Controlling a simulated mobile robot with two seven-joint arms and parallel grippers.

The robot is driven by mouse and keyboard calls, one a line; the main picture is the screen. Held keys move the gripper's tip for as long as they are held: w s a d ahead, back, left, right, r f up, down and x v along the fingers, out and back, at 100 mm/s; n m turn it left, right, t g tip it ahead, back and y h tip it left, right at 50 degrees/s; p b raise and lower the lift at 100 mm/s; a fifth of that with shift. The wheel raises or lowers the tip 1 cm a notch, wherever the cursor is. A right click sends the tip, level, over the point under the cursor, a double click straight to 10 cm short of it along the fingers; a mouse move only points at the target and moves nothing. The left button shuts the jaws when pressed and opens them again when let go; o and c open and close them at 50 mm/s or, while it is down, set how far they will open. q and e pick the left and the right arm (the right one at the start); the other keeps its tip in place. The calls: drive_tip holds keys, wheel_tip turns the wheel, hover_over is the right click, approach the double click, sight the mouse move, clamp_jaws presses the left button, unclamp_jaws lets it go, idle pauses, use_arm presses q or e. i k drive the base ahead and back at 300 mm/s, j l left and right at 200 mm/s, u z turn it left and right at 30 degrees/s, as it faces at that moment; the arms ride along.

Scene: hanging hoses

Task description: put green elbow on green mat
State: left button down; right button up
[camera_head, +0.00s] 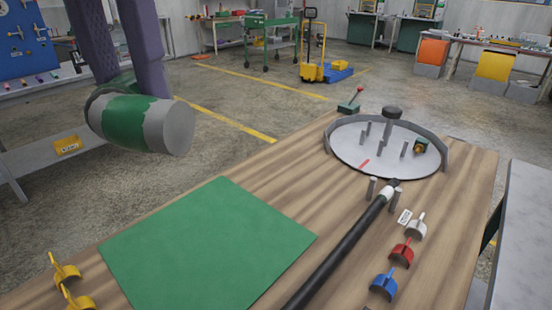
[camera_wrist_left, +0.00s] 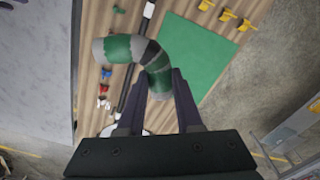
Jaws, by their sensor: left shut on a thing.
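The green elbow (camera_head: 125,122) is a bent pipe piece with a green middle and grey ends. It hangs in the air at the upper left of the head view. My left gripper (camera_head: 126,78) is shut on it, with its purple fingers reaching down from the top edge. In the left wrist view the elbow (camera_wrist_left: 118,47) curves ahead of the fingertips (camera_wrist_left: 158,88). The green mat (camera_head: 205,245) lies flat and bare on the wooden table; it also shows in the left wrist view (camera_wrist_left: 200,52). My right gripper is in neither view.
A round grey tray (camera_head: 350,150) with posts stands at the table's far end. A black hose (camera_head: 335,255) lies right of the mat. White, red (camera_head: 402,252) and blue (camera_head: 383,286) clips sit beyond it. Yellow clips (camera_head: 66,270) are at the left.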

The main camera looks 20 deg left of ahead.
sight(200, 237)
drive_tip(key=i+l+u, duration=0.1)
drive_tip(key=i+u, duration=0.4)
drive_tip(key=i+l+u, duration=0.2)
drive_tip(key=i+u, duration=0.25)
drive_tip(key=i+l+u, duration=0.25)
drive_tip(key=l+u, duration=0.25)
drive_tip(key=i+l+u, duration=0.15)
drive_tip(key=u, duration=0.3)
drive_tip(key=i+l+u, duration=0.1)
drive_tip(key=l+u, duration=0.2)
drive_tip(key=u, duration=0.15)
drive_tip(key=l+u, duration=0.25)
drive_tip(key=u, duration=0.2)
drive_tip(key=i, duration=0.05)
